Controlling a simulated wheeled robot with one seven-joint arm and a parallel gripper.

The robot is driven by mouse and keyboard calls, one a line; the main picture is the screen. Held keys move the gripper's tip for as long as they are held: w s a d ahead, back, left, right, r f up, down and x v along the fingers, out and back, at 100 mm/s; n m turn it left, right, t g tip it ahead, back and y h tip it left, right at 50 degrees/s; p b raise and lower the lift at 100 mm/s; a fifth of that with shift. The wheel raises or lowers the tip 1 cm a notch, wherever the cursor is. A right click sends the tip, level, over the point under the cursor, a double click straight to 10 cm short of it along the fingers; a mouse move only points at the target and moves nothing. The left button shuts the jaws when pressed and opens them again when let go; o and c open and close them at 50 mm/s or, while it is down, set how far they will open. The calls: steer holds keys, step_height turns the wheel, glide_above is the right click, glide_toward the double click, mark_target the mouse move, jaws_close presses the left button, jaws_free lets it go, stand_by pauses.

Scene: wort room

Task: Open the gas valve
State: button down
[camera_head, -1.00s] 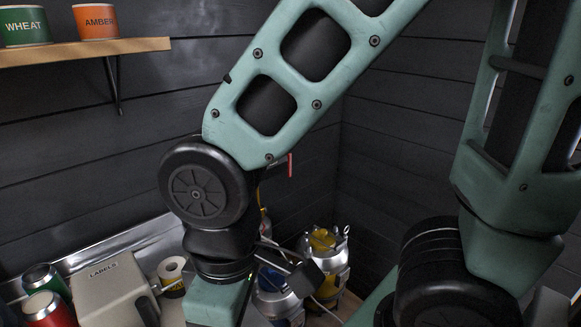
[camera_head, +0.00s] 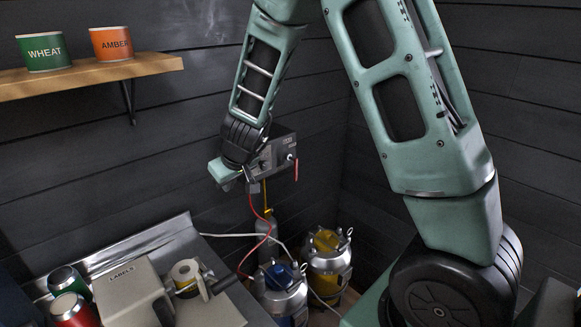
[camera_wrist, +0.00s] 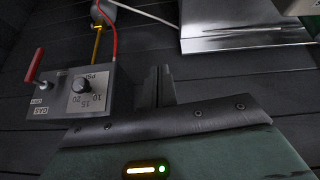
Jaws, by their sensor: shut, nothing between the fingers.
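The gas valve is a red lever (camera_head: 296,169) on the right side of a grey wall-mounted control box (camera_head: 284,149). In the wrist view, the red lever (camera_wrist: 35,66) sticks out at the left end of the control box (camera_wrist: 115,96), beside a label reading GAS and a small label too blurred to read. A black dial marked PSI (camera_wrist: 82,85) is on the box's face. My gripper (camera_wrist: 158,85) is shut and empty, beside the dial end of the box and apart from the lever. In the head view my gripper (camera_head: 252,180) is partly hidden by the wrist, by the box's left side.
A red hose (camera_head: 256,210) and a yellow pipe hang below the box near a grey cylinder (camera_head: 267,230). A blue-topped keg (camera_head: 280,285) and a yellow-topped keg (camera_head: 328,262) stand below. A LABELS box (camera_head: 128,290) is on the counter. A shelf (camera_head: 90,76) holds two tins.

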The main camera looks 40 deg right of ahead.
steer(key=d+f+m+g+h+p, duration=0.1)
steer(key=d+h, duration=0.4)
steer(key=d, duration=1.5)
steer(key=shift+w+f+m+g+h+p, duration=0.3)
steer(key=shift+w+f+m+p, duration=0.05)
steer(key=shift+m, duration=0.35)
steer(key=shift+d+f, duration=0.1)
steer(key=b+x, duration=0.2)
steer(key=x, duration=0.8)
